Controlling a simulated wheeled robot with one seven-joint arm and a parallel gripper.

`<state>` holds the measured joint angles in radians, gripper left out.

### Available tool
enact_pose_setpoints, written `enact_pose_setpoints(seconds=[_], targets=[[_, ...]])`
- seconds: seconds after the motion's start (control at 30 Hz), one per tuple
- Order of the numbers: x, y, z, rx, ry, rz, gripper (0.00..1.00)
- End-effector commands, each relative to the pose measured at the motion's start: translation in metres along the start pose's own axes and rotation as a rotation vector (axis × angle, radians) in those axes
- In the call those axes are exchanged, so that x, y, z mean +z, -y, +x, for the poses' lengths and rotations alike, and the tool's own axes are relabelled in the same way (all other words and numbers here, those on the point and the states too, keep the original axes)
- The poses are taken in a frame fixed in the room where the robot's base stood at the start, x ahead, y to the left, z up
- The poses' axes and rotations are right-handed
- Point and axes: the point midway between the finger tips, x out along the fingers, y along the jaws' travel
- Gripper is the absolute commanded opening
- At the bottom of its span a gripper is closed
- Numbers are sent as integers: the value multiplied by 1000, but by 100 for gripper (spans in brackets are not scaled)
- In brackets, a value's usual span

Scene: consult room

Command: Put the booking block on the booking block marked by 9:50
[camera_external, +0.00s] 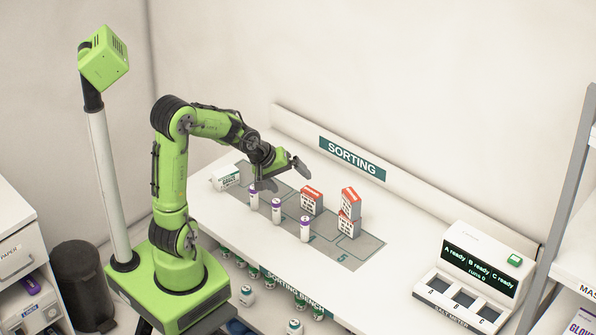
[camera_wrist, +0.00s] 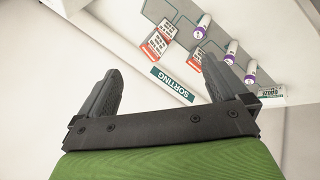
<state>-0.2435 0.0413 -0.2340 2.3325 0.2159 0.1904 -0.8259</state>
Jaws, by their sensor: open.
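Red-and-white booking blocks stand on the grey marked mat (camera_external: 366,252). One block (camera_external: 311,200) stands alone behind the purple-capped tubes. To its right, an upper block (camera_external: 350,200) rests on a lower block (camera_external: 348,223), slightly turned. In the wrist view the lone block (camera_wrist: 194,60) and the stacked pair (camera_wrist: 158,42) lie beyond the fingers. Their printed times are too small to read, so I cannot tell which is 9:50. My gripper (camera_external: 284,176) is open and empty, above the mat's left part, left of the blocks. Its fingers also show in the wrist view (camera_wrist: 164,72).
Three purple-capped tubes (camera_external: 277,210) stand along the mat's front. A white-and-green box (camera_external: 226,177) lies at the bench's far left. A salt meter (camera_external: 473,278) stands at the right. The white bench (camera_external: 405,225) is clear between mat and meter. A SORTING sign (camera_external: 352,158) is behind.

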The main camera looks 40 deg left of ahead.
Motion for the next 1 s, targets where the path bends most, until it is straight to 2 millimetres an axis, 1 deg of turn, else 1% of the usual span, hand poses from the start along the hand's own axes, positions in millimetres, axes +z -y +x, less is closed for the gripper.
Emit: enact_pose_setpoints(seconds=[0.03, 0.07, 0.1, 0.17, 0.2, 0.3, 0.33, 0.4, 0.47, 0.7, 0.77, 0.9, 1.0], targets=[[6, 6, -33, -41, -36, 141, 100], [11, 14, -51, -73, -48, 224, 100], [18, 25, -75, -113, -59, 327, 100], [31, 43, -108, -162, -63, 468, 100], [40, 55, -127, -188, -59, 545, 100], [60, 83, -160, -223, -37, 689, 100], [65, 89, -166, -227, -29, 719, 100], [72, 99, -174, -234, -13, 764, 100], [75, 103, -177, -236, -5, 782, 100], [76, 104, -176, -238, -3, 786, 100], [77, 107, -170, -237, -4, 786, 100], [85, 123, -145, -237, -4, 786, 100], [86, 125, -142, -237, -4, 786, 100]])
